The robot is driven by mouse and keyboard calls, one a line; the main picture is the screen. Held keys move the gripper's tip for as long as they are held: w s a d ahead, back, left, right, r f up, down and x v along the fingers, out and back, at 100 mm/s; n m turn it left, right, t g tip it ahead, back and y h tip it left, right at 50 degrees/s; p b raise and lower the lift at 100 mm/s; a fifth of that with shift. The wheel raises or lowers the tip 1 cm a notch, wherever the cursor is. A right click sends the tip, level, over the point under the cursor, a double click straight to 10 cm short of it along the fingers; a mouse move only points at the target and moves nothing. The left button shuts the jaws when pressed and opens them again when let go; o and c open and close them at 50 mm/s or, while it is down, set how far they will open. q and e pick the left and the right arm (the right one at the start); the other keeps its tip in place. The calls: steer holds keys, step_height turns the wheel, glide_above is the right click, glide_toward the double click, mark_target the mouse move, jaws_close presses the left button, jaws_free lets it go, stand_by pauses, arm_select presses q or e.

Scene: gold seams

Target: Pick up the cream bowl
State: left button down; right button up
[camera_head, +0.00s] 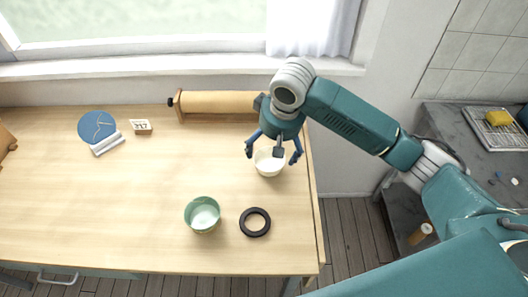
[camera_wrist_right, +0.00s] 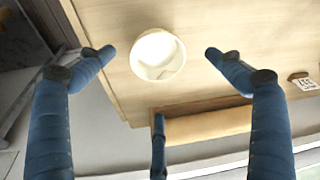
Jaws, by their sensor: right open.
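The cream bowl (camera_head: 268,166) stands upright on the wooden table near its right edge. My right gripper (camera_head: 272,156) is open above it, with its blue fingers spread to either side of the bowl, and partly covers it in the head view. In the right wrist view the bowl (camera_wrist_right: 157,56) lies beyond the open fingertips (camera_wrist_right: 158,54), apart from them, and looks empty. My left gripper is in neither view.
A green bowl (camera_head: 202,214) and a dark ring (camera_head: 255,222) stand nearer the front of the table (camera_head: 130,200). A tan roll (camera_head: 218,102) lies behind the cream bowl.

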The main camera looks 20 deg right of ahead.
glide_toward(268, 163)
steer(key=shift+w+f+p, duration=0.15)
steer(key=shift+f+p, duration=0.2)
steer(key=shift+f, duration=0.4)
steer(key=shift+w+f, duration=0.15)
steer(key=shift+f, duration=0.2)
steer(key=p+x, duration=0.1)
steer(key=x, duration=0.3)
steer(key=shift+w+f, duration=0.1)
steer(key=shift+f, duration=0.15)
steer(key=c, duration=0.8)
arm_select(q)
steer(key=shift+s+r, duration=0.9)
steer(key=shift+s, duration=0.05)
arm_select(e)
steer(key=c, duration=0.5)
